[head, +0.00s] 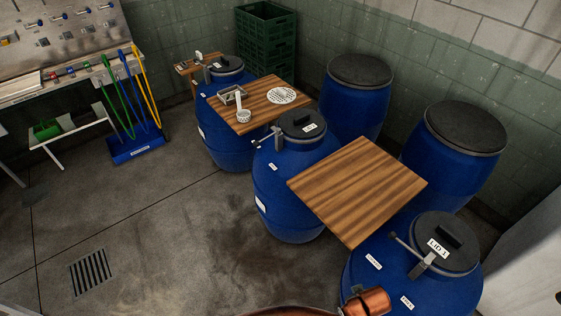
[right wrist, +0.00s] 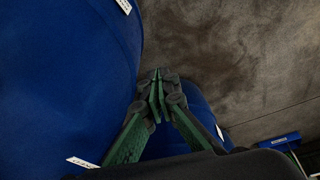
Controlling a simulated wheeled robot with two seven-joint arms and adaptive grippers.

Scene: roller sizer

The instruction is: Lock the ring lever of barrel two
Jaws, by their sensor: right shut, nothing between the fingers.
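The middle blue barrel (head: 290,195) has a dark lid (head: 302,123) whose small label I cannot read clearly; by its place in the row it seems to be barrel two. Its grey ring lever (head: 268,138) sticks out from the rim toward the left. The nearest barrel (head: 375,268) carries a lid (head: 447,245) marked LID 1, with its own lever (head: 407,246) pointing left. In the right wrist view my right gripper (right wrist: 157,98) is shut and empty, beside a large blue barrel wall (right wrist: 60,80). It touches no lever there. My left gripper is not in view.
Wooden boards (head: 358,190) (head: 245,115) bridge the barrels. Two closed barrels (head: 352,105) (head: 445,165) stand along the wall. Open floor (head: 160,230) with a drain grate (head: 90,270) lies left of the barrels.

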